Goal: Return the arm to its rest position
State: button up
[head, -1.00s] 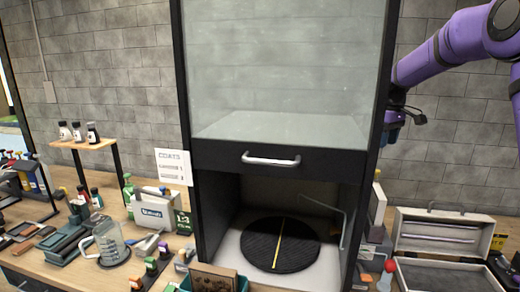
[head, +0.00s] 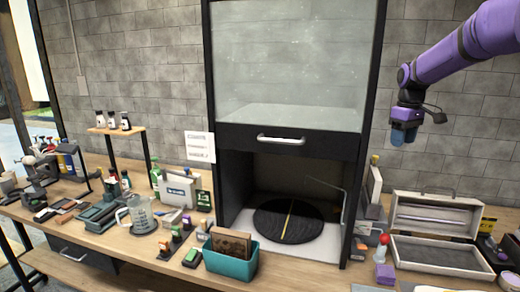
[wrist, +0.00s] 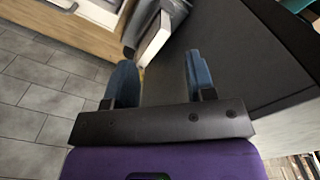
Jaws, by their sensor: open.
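My gripper (head: 404,134) hangs from my purple arm (head: 465,45) at the upper right of the head view, in front of the brick wall and right of the tall cabinet. It points down and is well above the bench. In the wrist view my gripper (wrist: 158,80) shows two blue fingers spread apart with nothing between them. The dark side of the cabinet (wrist: 245,50) fills the right of the wrist view.
The cabinet (head: 300,145) has a glass front raised over a dark turntable (head: 287,221). A teal bin (head: 230,262), a glass jug (head: 140,213) and several bottles crowd the bench to the left.

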jog(key=s+a+r+m+t, duration=0.1)
jog(key=s+a+r, duration=0.2)
jog(key=s, duration=0.4)
jog(key=s+a+r+m+t, duration=0.1)
jog(key=s+a+r, duration=0.2)
jog(key=s, duration=0.4)
jog(key=s+a+r+m+t, duration=0.1)
jog(key=s+a+r, duration=0.2)
jog(key=s, duration=0.4)
jog(key=s+a+f+m+t, duration=0.1)
jog(key=s+f, duration=0.1)
jog(key=s, duration=0.8)
jog(key=s+a+f+m+t, duration=0.1)
jog(key=s+a+f, duration=0.1)
jog(key=s, duration=0.8)
jog(key=shift+s+f, duration=0.15)
jog(key=shift+f, duration=0.65)
